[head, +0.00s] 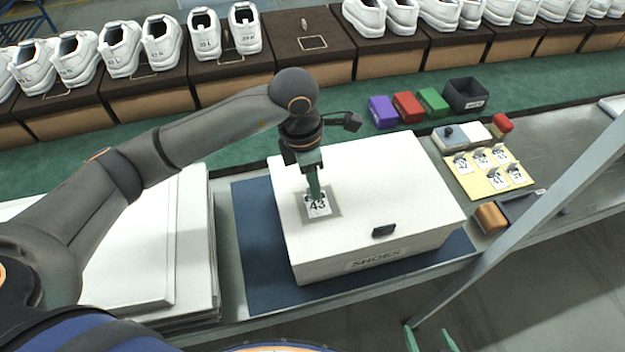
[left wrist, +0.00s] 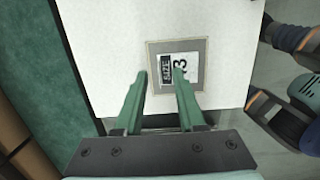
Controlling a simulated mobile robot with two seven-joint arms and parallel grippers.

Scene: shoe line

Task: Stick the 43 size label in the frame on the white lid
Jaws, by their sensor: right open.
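The white shoe box (head: 375,160) stands closed on the blue mat, with a grey frame (head: 336,213) marked on its white lid. The 43 size label (head: 318,208) lies inside the frame; in the left wrist view the label (left wrist: 188,62) has a margin of frame (left wrist: 202,45) around it. My left gripper (head: 316,194) is just over the label. In the left wrist view its green fingers (left wrist: 160,74) stand apart, with nothing gripped between them; one finger covers part of the label. My right gripper (head: 428,335) is open and empty at the bottom edge.
A yellow label card (head: 490,187) with several size labels lies right of the box. Purple (head: 382,112), red (head: 408,106) and green (head: 433,102) blocks and a dark bin (head: 465,95) stand behind. A slanted grey post (head: 530,215) crosses the right side.

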